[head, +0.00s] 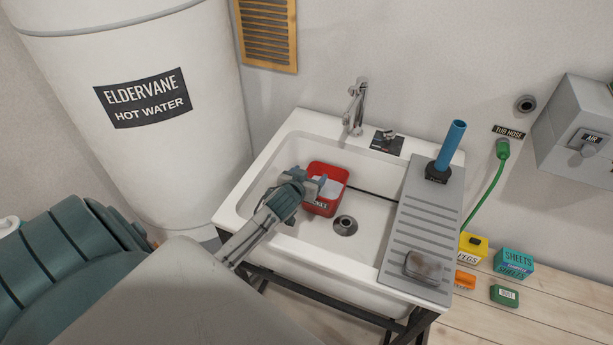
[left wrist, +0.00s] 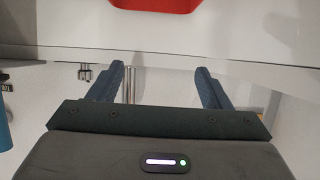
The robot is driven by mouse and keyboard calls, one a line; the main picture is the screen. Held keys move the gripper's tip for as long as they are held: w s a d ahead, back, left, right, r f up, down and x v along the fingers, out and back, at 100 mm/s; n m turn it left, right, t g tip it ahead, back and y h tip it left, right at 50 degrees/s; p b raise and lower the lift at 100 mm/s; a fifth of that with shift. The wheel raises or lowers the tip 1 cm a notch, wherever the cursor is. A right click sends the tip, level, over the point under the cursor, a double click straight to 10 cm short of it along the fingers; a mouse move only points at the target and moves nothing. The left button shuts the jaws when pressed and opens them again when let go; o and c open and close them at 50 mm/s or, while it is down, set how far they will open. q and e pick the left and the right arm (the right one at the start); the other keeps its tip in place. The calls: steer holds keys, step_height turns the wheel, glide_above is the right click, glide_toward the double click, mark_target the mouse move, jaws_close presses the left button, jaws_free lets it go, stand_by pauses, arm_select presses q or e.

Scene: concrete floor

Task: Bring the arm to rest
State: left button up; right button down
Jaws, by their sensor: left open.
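My left gripper (head: 318,186) reaches in from the left over the white sink, its fingers beside the red container in the head view. In the left wrist view its two dark fingers (left wrist: 158,88) stand wide apart with nothing between them. My right gripper is not in view.
The white sink (head: 262,172) has a tap (head: 356,105) at the back and a grey ridged drainboard (head: 412,225) holding a blue-handled tool (head: 450,145) and a grey block (head: 426,267). A water tank (head: 150,60) stands left. Small boxes (head: 513,263) lie on the boards at right.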

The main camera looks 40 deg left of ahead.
arm_select(q)
steer(key=shift+v, duration=0.9)
